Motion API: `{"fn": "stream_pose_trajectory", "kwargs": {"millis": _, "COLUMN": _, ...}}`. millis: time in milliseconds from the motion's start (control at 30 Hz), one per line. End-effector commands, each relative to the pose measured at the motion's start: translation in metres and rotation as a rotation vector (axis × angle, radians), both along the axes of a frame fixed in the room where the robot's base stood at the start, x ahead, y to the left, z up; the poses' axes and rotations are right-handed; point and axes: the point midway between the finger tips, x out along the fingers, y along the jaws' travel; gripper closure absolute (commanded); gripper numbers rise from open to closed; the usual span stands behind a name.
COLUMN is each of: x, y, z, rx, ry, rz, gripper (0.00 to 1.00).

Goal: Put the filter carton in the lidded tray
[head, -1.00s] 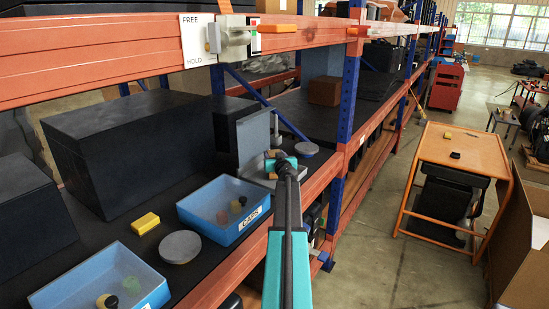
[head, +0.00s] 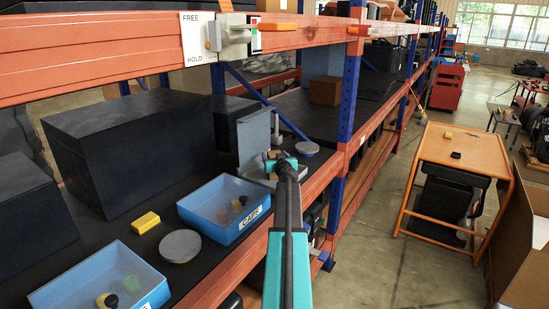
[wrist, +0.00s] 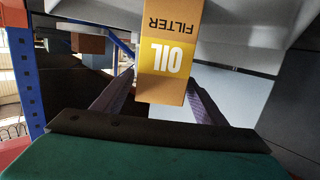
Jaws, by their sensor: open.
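The filter carton (wrist: 170,55) is orange and yellow, with upside-down "OIL FILTER" lettering in the wrist view. My gripper (wrist: 158,88) is open, with one dark finger toward each side of the carton's lower end; I cannot tell whether they touch it. In the head view my gripper (head: 274,161) is over the shelf by a grey tray with a raised upright lid (head: 254,139). The carton is mostly hidden there by my wrist. Pale grey panels (wrist: 228,92) lie behind and right of the carton in the wrist view. I cannot tell what the carton rests on.
A blue CAPS tray (head: 206,218) and another blue tray (head: 70,287) stand on the shelf, with a yellow block (head: 146,222) and a grey disc (head: 180,246) between. Black boxes (head: 135,150) stand behind. A red-orange shelf beam and blue post (head: 347,95) are close by.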

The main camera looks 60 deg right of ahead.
Motion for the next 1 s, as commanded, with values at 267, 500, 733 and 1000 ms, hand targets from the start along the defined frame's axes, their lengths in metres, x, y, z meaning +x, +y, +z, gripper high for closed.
{"fn": "stream_pose_trajectory", "kwargs": {"millis": 267, "x": -0.003, "y": 0.002, "z": 0.002, "rx": 0.000, "ry": 0.000, "rz": -0.001, "gripper": 0.35}}
{"fn": "stream_pose_trajectory", "kwargs": {"millis": 500, "x": -0.016, "y": 0.016, "z": 0.004, "rx": 0.000, "ry": 0.000, "rz": 0.000, "gripper": 0.35}}
{"fn": "stream_pose_trajectory", "kwargs": {"millis": 733, "x": -0.032, "y": 0.031, "z": 0.007, "rx": -0.001, "ry": 0.000, "rz": -0.002, "gripper": 0.35}}
{"fn": "stream_pose_trajectory", "kwargs": {"millis": 1000, "x": -0.050, "y": 0.049, "z": 0.011, "rx": 0.000, "ry": 0.000, "rz": -0.002, "gripper": 0.35}}
